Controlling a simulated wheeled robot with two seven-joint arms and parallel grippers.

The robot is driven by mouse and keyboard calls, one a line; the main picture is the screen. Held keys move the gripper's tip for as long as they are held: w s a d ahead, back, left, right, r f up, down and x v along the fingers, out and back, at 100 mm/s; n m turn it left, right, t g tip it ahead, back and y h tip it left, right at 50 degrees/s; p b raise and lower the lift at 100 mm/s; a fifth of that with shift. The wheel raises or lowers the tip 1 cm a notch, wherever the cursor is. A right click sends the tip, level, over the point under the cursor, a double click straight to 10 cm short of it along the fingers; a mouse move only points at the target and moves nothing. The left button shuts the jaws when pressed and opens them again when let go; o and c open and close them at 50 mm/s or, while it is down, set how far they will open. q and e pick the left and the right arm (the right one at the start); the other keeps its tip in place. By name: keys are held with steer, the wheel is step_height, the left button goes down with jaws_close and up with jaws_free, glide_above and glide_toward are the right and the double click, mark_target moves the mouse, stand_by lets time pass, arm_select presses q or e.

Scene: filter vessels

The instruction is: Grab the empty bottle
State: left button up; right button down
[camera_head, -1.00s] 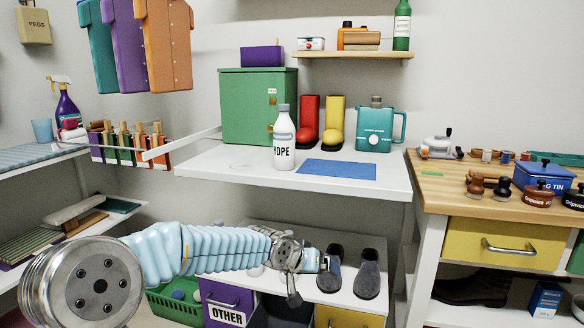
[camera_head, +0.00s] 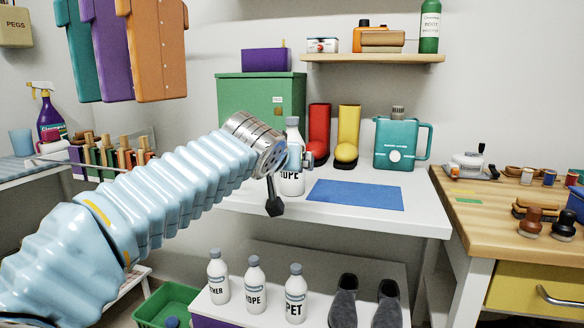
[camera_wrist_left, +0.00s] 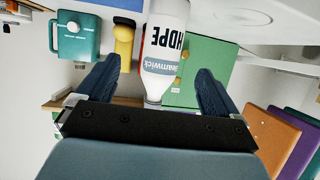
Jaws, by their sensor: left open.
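A white bottle with a grey cap and a black HDPE label (camera_head: 292,180) stands upright on the white counter, partly hidden by my left gripper in the head view. In the left wrist view the bottle (camera_wrist_left: 163,50) appears upside down, lying across the gap between my fingers. My left gripper (camera_head: 291,183) is open, with one finger to each side of the bottle in the wrist view (camera_wrist_left: 158,68). I cannot tell whether either finger touches it. Whether the bottle is empty cannot be seen. My right gripper is not in view.
A blue mat (camera_head: 355,194) lies right of the bottle. A green cabinet (camera_head: 255,108), red boot (camera_head: 319,130), yellow boot (camera_head: 348,135) and teal jug (camera_head: 400,143) stand behind. Three white bottles, including one marked PET (camera_head: 295,295), stand on the lower shelf.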

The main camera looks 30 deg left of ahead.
arm_select(q)
glide_above(291, 184)
steer(key=s, duration=0.2)
steer(key=shift+w+d+f, duration=0.15)
steer(key=shift+f, duration=0.45)
steer(key=shift+w+d+f, duration=0.1)
steer(key=shift+d+f, duration=0.05)
steer(key=shift+f, duration=0.4)
steer(key=x, duration=0.1)
steer(key=p+x, duration=0.1)
steer(key=x, duration=0.3)
steer(key=shift+a+f, duration=0.15)
steer(key=shift+a, duration=0.15)
steer(key=c, duration=1)
steer(key=shift+c, duration=0.2)
